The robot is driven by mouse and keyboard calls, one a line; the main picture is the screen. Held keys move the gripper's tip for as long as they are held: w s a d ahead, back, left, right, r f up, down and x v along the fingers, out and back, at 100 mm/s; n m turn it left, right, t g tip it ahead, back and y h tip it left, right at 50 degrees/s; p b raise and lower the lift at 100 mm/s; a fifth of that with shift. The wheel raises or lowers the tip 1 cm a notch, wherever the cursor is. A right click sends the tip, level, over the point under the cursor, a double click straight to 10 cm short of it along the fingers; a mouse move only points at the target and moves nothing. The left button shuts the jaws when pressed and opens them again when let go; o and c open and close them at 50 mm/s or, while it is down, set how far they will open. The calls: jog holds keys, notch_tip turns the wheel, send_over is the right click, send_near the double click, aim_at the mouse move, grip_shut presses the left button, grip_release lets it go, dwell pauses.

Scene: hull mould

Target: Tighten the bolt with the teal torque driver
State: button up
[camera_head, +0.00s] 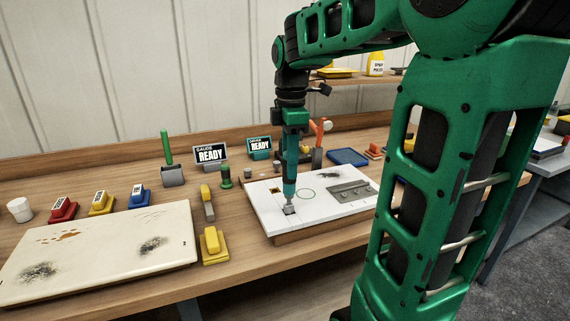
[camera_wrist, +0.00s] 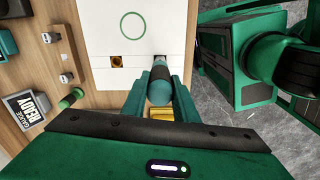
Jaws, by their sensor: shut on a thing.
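The teal torque driver (camera_head: 289,182) stands upright in the head view, its tip down at a small grey fitting (camera_head: 289,210) near the front edge of the white panel (camera_head: 266,208). My gripper (camera_head: 290,130) is shut on the driver's upper part from above. In the wrist view the driver (camera_wrist: 160,88) sits between the two green fingers of my gripper (camera_wrist: 160,95), and the white panel (camera_wrist: 104,30) lies beyond. The bolt itself is not clear to see; the driver's tip covers that spot. I cannot tell whether the tip is seated on it.
A cream panel (camera_head: 110,255) with dark smudges lies at the left. Red (camera_head: 62,208), yellow (camera_head: 101,203) and blue (camera_head: 139,197) blocks stand behind it. Two READY displays (camera_head: 210,154) (camera_head: 259,145) stand at the back. A grey plate (camera_head: 351,190) lies on the white panel.

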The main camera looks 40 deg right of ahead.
jog(key=shift+f, duration=0.2)
dwell(2.1)
jog(key=shift+r, duration=3)
